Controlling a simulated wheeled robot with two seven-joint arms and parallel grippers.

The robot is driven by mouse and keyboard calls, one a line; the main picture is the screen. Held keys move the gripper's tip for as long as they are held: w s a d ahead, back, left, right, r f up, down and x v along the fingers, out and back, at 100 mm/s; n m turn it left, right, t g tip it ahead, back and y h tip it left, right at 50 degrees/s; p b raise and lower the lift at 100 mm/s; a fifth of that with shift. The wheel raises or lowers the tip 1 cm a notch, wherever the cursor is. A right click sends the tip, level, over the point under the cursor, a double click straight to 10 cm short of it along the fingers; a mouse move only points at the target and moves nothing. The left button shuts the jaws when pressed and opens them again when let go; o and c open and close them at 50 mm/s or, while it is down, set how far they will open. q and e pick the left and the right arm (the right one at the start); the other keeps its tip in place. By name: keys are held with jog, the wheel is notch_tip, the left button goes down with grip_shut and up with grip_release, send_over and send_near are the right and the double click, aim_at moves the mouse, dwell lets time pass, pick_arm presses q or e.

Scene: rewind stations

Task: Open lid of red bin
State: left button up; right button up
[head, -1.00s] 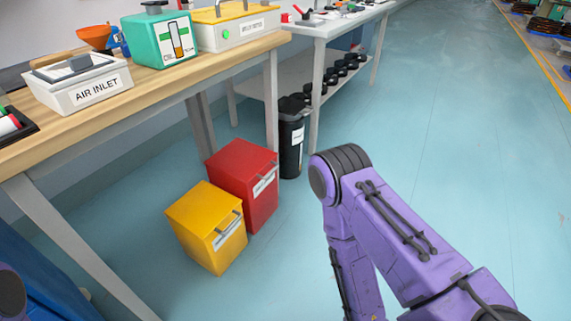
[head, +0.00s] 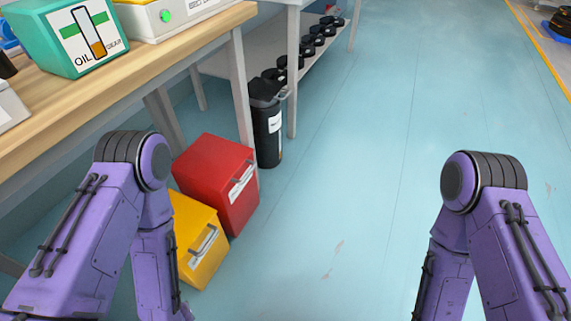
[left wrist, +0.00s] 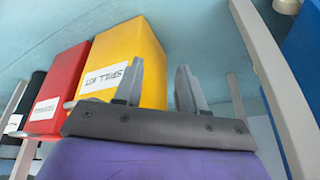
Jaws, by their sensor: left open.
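The red bin (head: 220,180) stands on the floor beside the workbench, its lid shut, with a handle and a white label on its front. It also shows at the left in the left wrist view (left wrist: 66,75). The yellow bin (head: 198,240) stands next to it, partly hidden by my left arm in the head view. My left gripper (left wrist: 155,88) is open and empty; in the left wrist view its fingers appear in front of the yellow bin (left wrist: 135,45), apart from the red bin. My right gripper is outside the frames; only the right arm shows.
A wooden workbench (head: 120,85) stands above the bins at the left, with a green oil box (head: 75,38) on it. A black bin (head: 267,130) stands behind the red bin. The blue floor (head: 350,170) to the right is clear.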

pick_arm(q)
jog(key=w+d+f+n+t+b, duration=0.3)
jog(key=w+n+b, duration=0.2)
jog(key=w, duration=0.7)
jog(key=n+t+h+b, duration=0.4)
jog(key=n+t+b, duration=0.45)
jog(key=n, duration=0.35)
send_near(246, 177)
jog(key=f, duration=0.1)
jog(key=shift+t, duration=0.35)
jog(key=b+x, duration=0.2)
jog(key=x, duration=0.8)
jog(key=shift+f+b, duration=0.2)
jog(key=shift+b, duration=0.2)
jog(key=shift+w, duration=0.35)
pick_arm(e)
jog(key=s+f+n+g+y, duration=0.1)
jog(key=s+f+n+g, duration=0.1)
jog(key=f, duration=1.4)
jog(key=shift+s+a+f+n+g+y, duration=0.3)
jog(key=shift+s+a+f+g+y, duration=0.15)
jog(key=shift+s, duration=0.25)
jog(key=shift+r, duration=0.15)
pick_arm(q)
grip_shut()
